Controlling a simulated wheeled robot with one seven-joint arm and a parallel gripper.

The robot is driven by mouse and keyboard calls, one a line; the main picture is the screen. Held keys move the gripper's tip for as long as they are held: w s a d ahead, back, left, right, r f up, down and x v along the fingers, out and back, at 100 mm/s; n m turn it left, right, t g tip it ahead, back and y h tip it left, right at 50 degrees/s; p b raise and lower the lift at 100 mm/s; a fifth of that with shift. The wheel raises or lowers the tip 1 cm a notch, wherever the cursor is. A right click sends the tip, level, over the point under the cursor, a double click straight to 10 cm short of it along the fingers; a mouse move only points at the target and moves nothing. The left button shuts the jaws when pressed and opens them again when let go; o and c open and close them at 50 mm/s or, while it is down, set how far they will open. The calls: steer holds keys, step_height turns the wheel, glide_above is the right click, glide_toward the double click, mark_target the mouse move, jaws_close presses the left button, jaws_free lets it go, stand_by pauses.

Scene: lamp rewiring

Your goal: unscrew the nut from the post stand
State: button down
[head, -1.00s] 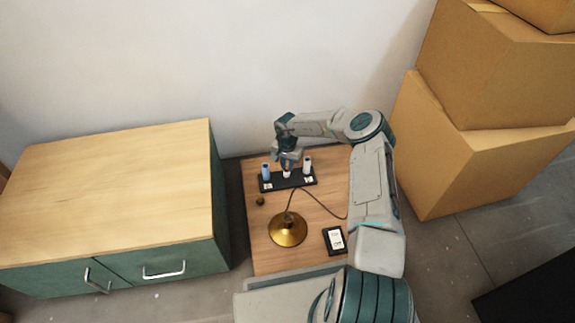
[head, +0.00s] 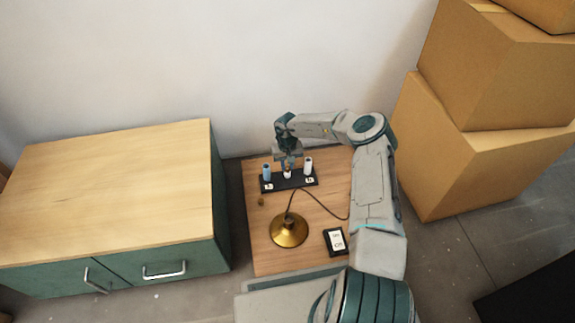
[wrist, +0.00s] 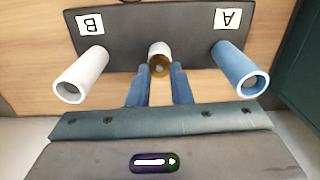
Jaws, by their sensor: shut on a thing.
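The post stand (head: 275,186) is a dark bar on the wooden table, with a blue post (head: 266,172) on the left and a white post (head: 308,166) on the right. In the wrist view the blue post (wrist: 240,68) is by label A and the white post (wrist: 80,76) is by label B. A short pale middle post (wrist: 158,50) stands between them, with the brass nut (wrist: 160,64) at its end. My gripper (wrist: 160,88) has its blue fingers on both sides of the nut, shut on it. In the head view my gripper (head: 287,168) is over the middle post and hides the nut.
A brass lamp base (head: 289,231) with a dark cord stands in front of the stand. A small dark knob (head: 261,202) lies at the left, and a black box with a white label (head: 335,241) at the right. A cabinet (head: 110,195) and stacked cartons (head: 490,150) flank the table.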

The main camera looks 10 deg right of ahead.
steer(key=shift+n, duration=0.8)
steer(key=c, duration=1.2)
jaws_free()
steer(key=shift+c, duration=0.2)
steer(key=shift+r, duration=0.1)
